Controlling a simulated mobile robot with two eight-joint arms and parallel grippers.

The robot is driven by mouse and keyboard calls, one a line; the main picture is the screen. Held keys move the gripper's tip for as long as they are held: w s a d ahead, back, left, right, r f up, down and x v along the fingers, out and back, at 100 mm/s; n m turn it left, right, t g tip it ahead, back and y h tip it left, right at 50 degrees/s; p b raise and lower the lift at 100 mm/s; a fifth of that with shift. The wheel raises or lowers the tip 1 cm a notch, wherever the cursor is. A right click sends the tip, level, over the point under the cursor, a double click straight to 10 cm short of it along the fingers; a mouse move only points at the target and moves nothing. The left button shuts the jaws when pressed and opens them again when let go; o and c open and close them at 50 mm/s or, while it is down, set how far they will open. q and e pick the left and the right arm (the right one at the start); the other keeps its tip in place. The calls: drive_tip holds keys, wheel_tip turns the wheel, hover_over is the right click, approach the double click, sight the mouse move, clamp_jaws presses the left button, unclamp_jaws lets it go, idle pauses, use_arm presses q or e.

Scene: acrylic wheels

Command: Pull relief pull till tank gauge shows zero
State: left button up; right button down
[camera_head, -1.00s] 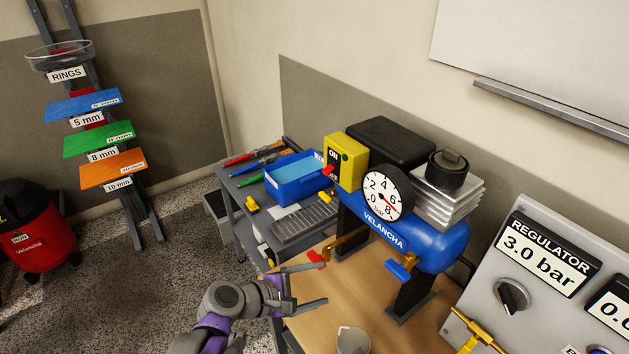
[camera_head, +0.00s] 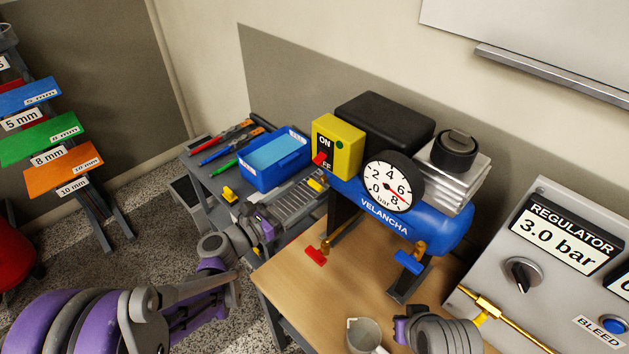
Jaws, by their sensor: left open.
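The blue VELANCHA tank (camera_head: 440,232) stands on dark legs on the wooden bench. Its round white gauge (camera_head: 386,182) has a red needle pointing between 6 and 8. A red-handled brass pull (camera_head: 316,257) hangs below the tank's left end, and a blue-handled brass valve (camera_head: 409,262) is under its right end. My left gripper (camera_head: 264,213) is open beside the grey side table, up and left of the red pull and apart from it. Its fingers are small against the clutter. Part of my right arm shows at the bottom right; its fingers cannot be made out.
A yellow ON/OFF box (camera_head: 339,150) with a red switch stands at the tank's left. A blue bin (camera_head: 275,163) and tools lie on the side table. A metal cup (camera_head: 363,336) is at the bench front. The regulator panel (camera_head: 530,283) is at right.

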sight(313, 185)
use_arm(q)
drive_tip(key=p+x, duration=0.1)
drive_tip(key=x, duration=0.5)
drive_tip(key=shift+w+d+f, duration=0.1)
drive_tip(key=shift+w+d, duration=0.1)
drive_tip(key=shift+w, duration=0.15)
clamp_jaws()
